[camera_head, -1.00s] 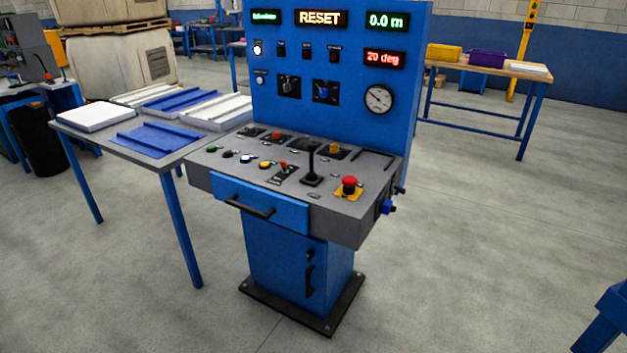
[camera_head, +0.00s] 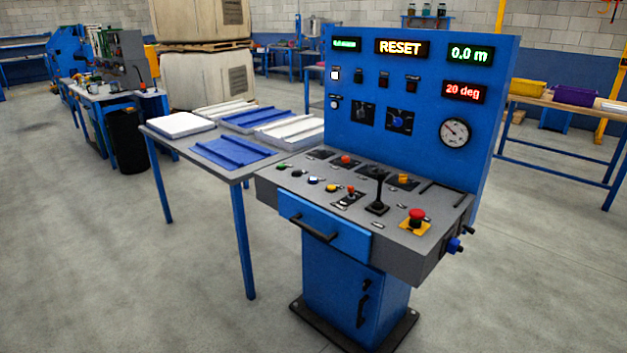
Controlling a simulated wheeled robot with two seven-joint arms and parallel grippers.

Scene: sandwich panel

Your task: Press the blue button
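The blue control console (camera_head: 350,210) stands in the middle of the camera_head view. On its sloped grey desk is a row of small buttons: a green one (camera_head: 283,167), a dark one (camera_head: 297,173), a small blue-and-white one (camera_head: 314,181) and a yellow one (camera_head: 331,188). The blue-and-white one is too small to make out clearly. A blue knob (camera_head: 400,121) is on the upright panel, and a blue round part (camera_head: 455,245) sticks out of the desk's right side. Neither gripper is in view.
A red mushroom button (camera_head: 417,215) and a black lever (camera_head: 378,190) rise from the desk. A drawer handle (camera_head: 313,230) juts out in front. A table (camera_head: 235,172) with blue and white panels adjoins on the left. The floor in front is clear.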

